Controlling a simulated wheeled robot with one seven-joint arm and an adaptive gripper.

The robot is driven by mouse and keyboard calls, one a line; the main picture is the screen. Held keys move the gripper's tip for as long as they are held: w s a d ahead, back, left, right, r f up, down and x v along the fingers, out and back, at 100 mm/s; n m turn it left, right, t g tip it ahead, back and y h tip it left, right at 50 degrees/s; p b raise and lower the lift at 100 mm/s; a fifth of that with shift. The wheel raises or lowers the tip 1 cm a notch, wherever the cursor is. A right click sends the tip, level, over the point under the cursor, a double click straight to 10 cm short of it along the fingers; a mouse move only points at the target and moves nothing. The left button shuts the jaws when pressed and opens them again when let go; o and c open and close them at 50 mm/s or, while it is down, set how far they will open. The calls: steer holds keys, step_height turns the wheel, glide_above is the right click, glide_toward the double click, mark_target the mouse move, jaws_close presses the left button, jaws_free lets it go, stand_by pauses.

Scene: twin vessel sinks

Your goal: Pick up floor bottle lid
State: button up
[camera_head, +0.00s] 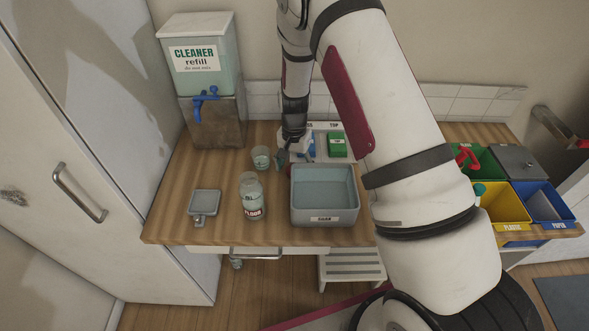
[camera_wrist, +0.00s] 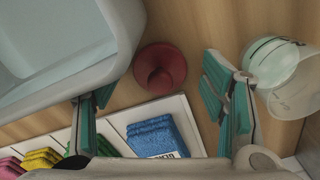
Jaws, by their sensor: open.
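A dark red round piece with a raised knob (camera_wrist: 160,69), which looks like the lid, lies on the wooden counter in the wrist view, beside the grey basin. My gripper (camera_wrist: 157,84) is open and empty, with one teal-padded finger on each side of the red piece. I cannot tell its height above the counter. In the head view my gripper (camera_head: 291,153) is behind the basin's far left corner, and the lid cannot be made out clearly there. The clear bottle labelled FLOOR (camera_head: 252,198) stands upright left of the basin.
The grey basin (camera_head: 324,219) and a clear cup (camera_head: 261,157) flank my gripper. A white tray (camera_wrist: 118,121) holds a blue sponge (camera_wrist: 155,137) and others. A small grey dish (camera_head: 205,203) lies left. Coloured bins (camera_head: 505,213) and a cleaner dispenser (camera_head: 203,85) stand at the sides.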

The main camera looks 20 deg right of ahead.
steer(key=c, duration=0.8)
steer(key=shift+c, duration=0.2)
steer(key=shift+r, duration=0.1)
